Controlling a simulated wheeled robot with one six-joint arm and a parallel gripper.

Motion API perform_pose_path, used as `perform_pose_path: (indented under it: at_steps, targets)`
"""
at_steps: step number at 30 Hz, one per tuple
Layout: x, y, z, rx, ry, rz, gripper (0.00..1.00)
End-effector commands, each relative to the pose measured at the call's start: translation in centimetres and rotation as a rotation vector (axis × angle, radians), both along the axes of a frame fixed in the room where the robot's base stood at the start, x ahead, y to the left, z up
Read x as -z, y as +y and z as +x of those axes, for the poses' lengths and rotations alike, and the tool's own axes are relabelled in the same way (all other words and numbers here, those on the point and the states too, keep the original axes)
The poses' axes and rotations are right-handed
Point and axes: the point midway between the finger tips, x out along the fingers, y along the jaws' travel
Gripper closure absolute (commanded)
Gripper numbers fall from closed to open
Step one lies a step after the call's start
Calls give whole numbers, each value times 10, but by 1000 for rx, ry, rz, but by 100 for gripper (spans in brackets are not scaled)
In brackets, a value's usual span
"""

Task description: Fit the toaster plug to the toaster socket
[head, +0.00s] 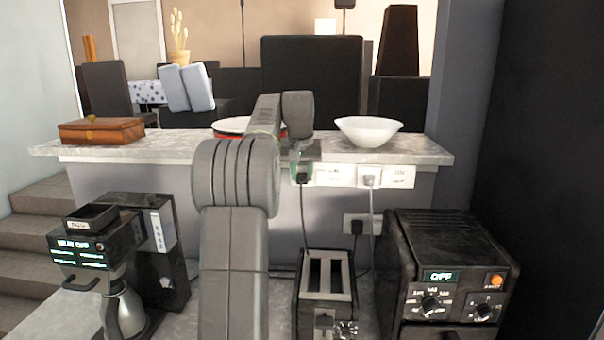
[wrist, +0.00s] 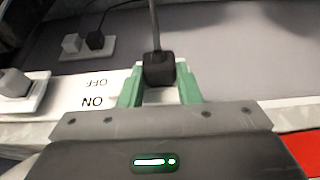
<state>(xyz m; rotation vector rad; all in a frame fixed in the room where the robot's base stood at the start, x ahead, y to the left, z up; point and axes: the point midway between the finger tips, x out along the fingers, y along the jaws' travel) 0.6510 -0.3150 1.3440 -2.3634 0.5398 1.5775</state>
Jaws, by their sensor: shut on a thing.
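The black toaster plug (head: 302,179) is at the counter's front edge, with its cord hanging down toward the toaster (head: 327,285). My gripper (head: 301,168) is shut on this plug. In the wrist view the green fingers of my gripper (wrist: 159,85) stand on both sides of the plug (wrist: 159,68), and its cord runs up and away. A white surface shows just behind the plug, likely the socket; the plug and fingers hide most of it. I cannot tell whether the pins are in. A white ON/OFF panel (head: 334,175) is just right of the plug.
A grey plug (head: 370,181) sits in the strip to the right. A lower wall outlet (head: 350,222) holds a black plug. A toaster oven (head: 450,260) stands right, a coffee maker (head: 120,250) left. A white bowl (head: 369,130) and brown box (head: 102,131) are on the counter.

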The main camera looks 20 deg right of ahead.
Motion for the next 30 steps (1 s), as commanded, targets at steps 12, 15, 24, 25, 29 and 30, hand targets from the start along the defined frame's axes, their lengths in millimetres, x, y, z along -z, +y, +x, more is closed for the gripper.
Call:
perform_pose_path:
  at_steps: [12, 15, 24, 25, 29, 30]
  targets:
    - [0, -1, 1, 0, 0, 0, 44]
    - [0, 0, 1, 0, 0, 0, 44]
    - [-26, 4, -8, 0, -5, -2, 44]
    - [-33, 5, -11, 0, -5, -2, 44]
    - [-62, 10, -21, 0, -5, -3, 44]
    - [-70, 12, -24, 0, -5, -2, 44]
